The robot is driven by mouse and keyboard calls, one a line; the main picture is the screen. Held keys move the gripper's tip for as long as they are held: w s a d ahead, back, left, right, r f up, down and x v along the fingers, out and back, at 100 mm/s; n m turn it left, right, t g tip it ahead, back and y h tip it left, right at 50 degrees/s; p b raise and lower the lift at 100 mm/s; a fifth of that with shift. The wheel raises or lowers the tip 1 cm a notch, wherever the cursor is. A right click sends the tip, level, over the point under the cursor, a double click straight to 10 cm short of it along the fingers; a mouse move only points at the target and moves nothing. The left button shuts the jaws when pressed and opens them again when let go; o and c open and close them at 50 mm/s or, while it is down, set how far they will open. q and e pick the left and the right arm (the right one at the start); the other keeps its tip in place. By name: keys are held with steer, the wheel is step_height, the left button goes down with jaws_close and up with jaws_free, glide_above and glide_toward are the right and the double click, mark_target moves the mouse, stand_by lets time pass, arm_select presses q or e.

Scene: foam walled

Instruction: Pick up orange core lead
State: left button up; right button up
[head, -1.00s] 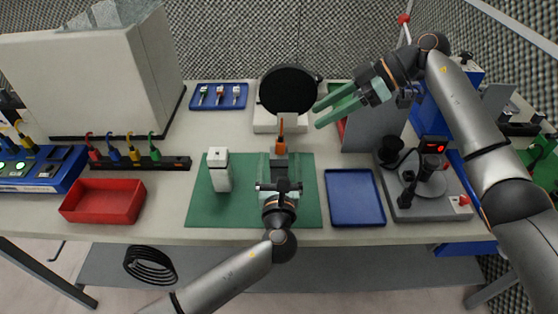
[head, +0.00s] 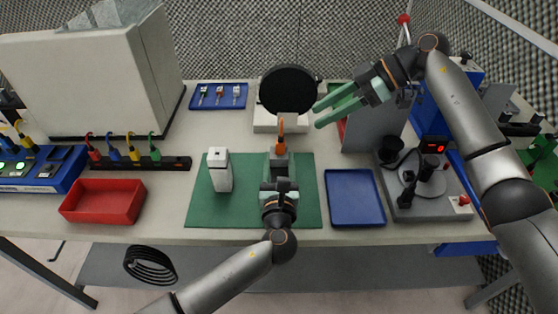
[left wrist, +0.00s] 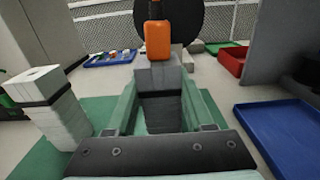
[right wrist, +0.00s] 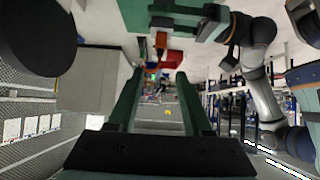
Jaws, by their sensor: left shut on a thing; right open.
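An orange piece (head: 281,133), likely the orange core lead, stands upright at the far end of a grey block (head: 279,162) on the green mat (head: 240,210). It also shows in the left wrist view (left wrist: 158,40), rising from the block's top. My left gripper (head: 280,165) is low over the mat, its fingers on either side of the grey block, which has a dark band (left wrist: 160,98). The orange piece is beyond the fingertips. Its lower end is hidden. My right gripper (head: 318,115) is open and empty, raised to the right of the black disc.
A white block (head: 219,171) stands on the mat's left. A blue tray (head: 354,197) lies right of the mat, a red tray (head: 104,201) left. A black disc (head: 288,90) rises behind. A rack (head: 130,162) holds several coloured leads. A grey panel (head: 375,125) stands right.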

steer(key=shift+o, duration=1.2)
steer(key=shift+a+n, duration=0.15)
steer(key=shift+n, duration=0.15)
steer(key=n+t+h, duration=0.4)
steer(key=n+h, duration=0.5)
steer(key=n, duration=1)
glide_toward(281, 141)
steer(key=shift+n, duration=0.3)
steer(key=x, duration=0.9)
steer(key=shift+w+r, duration=0.15)
steer(key=shift+w, duration=0.15)
steer(key=shift+c, duration=0.2)
jaws_close()
